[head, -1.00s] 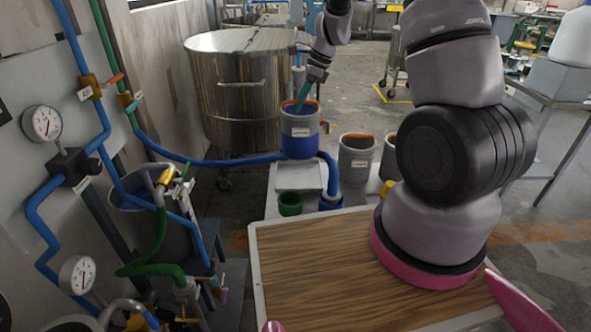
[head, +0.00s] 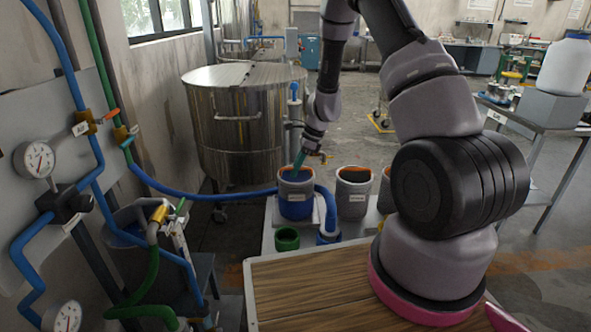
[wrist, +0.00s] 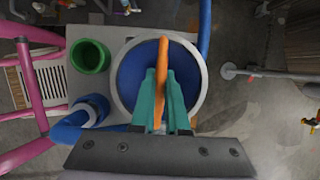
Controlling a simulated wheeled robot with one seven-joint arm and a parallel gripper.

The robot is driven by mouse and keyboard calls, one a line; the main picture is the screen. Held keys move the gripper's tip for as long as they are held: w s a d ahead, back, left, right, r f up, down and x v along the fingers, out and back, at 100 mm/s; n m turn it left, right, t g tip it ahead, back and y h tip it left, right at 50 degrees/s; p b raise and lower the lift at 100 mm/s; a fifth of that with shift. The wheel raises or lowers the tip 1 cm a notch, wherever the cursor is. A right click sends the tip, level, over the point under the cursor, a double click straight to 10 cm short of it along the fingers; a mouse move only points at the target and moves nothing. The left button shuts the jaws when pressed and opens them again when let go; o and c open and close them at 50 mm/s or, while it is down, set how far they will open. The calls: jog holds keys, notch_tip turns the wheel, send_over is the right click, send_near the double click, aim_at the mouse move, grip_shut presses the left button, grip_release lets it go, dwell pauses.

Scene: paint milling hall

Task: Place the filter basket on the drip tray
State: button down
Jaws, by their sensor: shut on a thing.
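The filter basket (head: 296,196) is a blue and grey bucket with a pale label and an orange handle. My gripper (head: 299,162) is shut on that handle, and the basket hangs upright below the teal fingers. In the wrist view my gripper (wrist: 164,88) pinches the handle across the middle of the basket (wrist: 130,74), whose inside is blue. The drip tray (head: 275,214) is a pale square plate directly below the basket and mostly hidden by it. I cannot tell whether the basket's bottom touches the tray.
A green cup (head: 286,239) stands in front of the tray. A blue hose fitting (head: 328,236) is close at its right, and a grey bucket (head: 353,192) stands further right. A large steel tank (head: 245,125) is behind. Pipes and gauges line the left wall.

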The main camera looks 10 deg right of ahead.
jog(key=c, duration=0.9)
grip_release()
jog(key=s+d+r+n+t, duration=0.1)
jog(key=s+d+r+n, duration=0.1)
jog(key=r, duration=0.9)
jog(key=s+d+r+n, duration=0.2)
jog(key=s+r, duration=0.1)
jog(key=r, duration=0.9)
jog(key=s+r+n+t+h, duration=0.1)
jog(key=s+r+n, duration=0.3)
jog(key=s, duration=0.3)
jog(key=s+d+r+n+t, duration=0.1)
jog(key=s+r+n+t, duration=0.1)
jog(key=s+r+n, duration=0.2)
jog(key=s+r+n+t+h, duration=0.1)
jog(key=s+r+n, duration=0.3)
jog(key=s+r, duration=0.5)
jog(key=shift+s+d+t+h, duration=0.2)
jog(key=shift+s+t, duration=0.15)
jog(key=shift+s, duration=0.2)
jog(key=shift+s+d+t+h, duration=0.15)
jog(key=shift+s+t, duration=0.2)
jog(key=shift+s, duration=0.2)
